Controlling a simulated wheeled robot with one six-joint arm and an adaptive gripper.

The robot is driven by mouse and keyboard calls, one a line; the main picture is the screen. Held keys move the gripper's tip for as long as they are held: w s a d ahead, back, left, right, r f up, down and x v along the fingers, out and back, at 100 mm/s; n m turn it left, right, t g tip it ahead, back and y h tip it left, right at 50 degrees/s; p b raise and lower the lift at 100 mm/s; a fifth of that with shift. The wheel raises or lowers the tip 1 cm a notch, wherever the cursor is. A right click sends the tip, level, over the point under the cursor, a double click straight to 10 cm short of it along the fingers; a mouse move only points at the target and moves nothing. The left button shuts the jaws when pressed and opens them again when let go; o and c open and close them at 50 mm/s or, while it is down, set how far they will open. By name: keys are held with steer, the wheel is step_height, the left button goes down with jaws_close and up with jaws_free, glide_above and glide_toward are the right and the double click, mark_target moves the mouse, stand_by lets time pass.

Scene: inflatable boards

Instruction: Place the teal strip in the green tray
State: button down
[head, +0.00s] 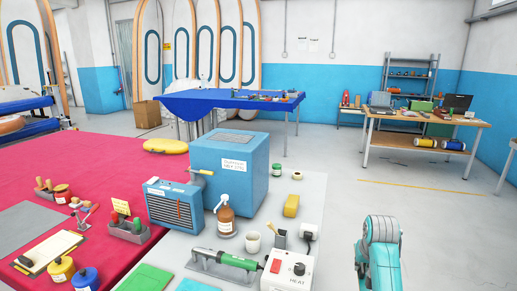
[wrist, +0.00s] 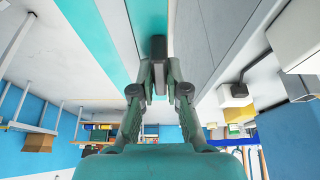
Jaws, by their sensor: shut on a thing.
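My gripper (wrist: 158,50) is shut on a teal strip (wrist: 149,18), which shows at the top of the wrist view, at and beyond the fingertips. Much of the strip is cut off by the frame edge or hidden by the fingers. In the head view my teal arm stands at the lower right; its fingers and the strip are not visible there. I cannot clearly make out a green tray. A flat green piece (head: 145,278) and a teal piece (head: 197,285) lie at the near edge of the grey table.
The grey table (head: 300,215) holds a blue machine (head: 228,165), a brown bottle (head: 226,217), a green-handled tool (head: 228,259) and a white control box (head: 288,270). A red-topped table (head: 100,160) is at left. A cluttered wooden bench (head: 440,119) stands far right, with open floor before it.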

steer(key=s+a+f+n, duration=0.1)
steer(key=s+a+f, duration=0.3)
steer(key=s+f, duration=0.3)
steer(key=s+a+f+n, duration=0.1)
steer(key=s+a+f, duration=0.4)
steer(key=f, duration=0.5)
steer(key=s+a+f+n+y, duration=0.1)
steer(key=s+a+f, duration=0.4)
steer(key=s+f, duration=0.4)
steer(key=shift+s+f, duration=0.3)
steer(key=shift+s, duration=0.2)
